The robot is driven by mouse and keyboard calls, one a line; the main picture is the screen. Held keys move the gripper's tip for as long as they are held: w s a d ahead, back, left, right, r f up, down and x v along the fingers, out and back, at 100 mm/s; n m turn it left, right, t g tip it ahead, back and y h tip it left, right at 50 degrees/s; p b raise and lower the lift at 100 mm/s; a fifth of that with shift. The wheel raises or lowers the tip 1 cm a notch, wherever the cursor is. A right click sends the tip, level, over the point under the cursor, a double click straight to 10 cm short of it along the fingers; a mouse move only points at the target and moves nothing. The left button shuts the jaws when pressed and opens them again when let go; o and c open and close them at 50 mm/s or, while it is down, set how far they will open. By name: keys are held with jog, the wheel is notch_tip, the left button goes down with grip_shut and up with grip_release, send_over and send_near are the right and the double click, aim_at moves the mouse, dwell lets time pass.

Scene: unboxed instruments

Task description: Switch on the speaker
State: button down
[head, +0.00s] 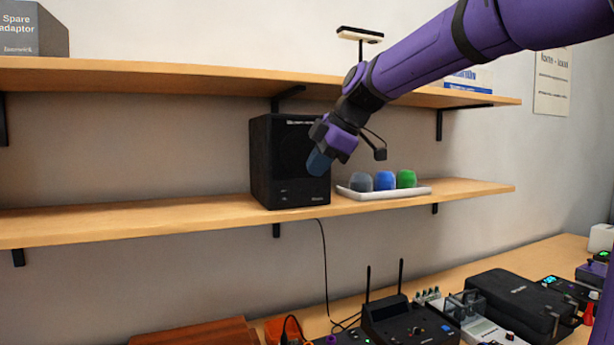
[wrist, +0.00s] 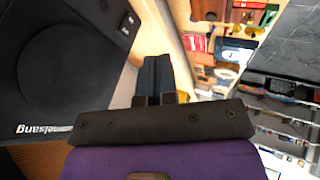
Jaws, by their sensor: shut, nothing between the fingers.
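The speaker (head: 268,165) is a black box standing upright on the lower shelf. Its front, with a large round driver (wrist: 68,55), fills the left of the wrist view. Two small controls with white marks (wrist: 127,24) sit near a corner of that front; they look tiny at its lower left in the head view (head: 283,193). I cannot tell a lit lamp or the switch position. My gripper (head: 318,163) is shut and empty, in front of the speaker's right part. In the wrist view its fingers (wrist: 152,75) appear beside the speaker's edge, apart from the controls.
A white tray (head: 345,192) with grey, blue and green rounded items stands right of the speaker on the lower shelf (head: 150,217). The upper shelf (head: 200,77) runs close above. A cable hangs below the speaker. The bench below holds a black device with antennas (head: 405,320) and a black case (head: 515,300).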

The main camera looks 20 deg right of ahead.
aim_at(282, 200)
jog(key=x, duration=0.3)
jog(key=w+x, duration=0.1)
jog(key=x, duration=0.2)
jog(key=w+x, duration=0.1)
jog(key=x, duration=0.3)
jog(key=shift+d+r, duration=0.25)
jog(key=shift+r, duration=0.05)
jog(key=shift+w, duration=0.75)
jog(key=shift+w+f, duration=0.15)
jog(key=shift+w, duration=0.05)
jog(key=shift+r, duration=0.9)
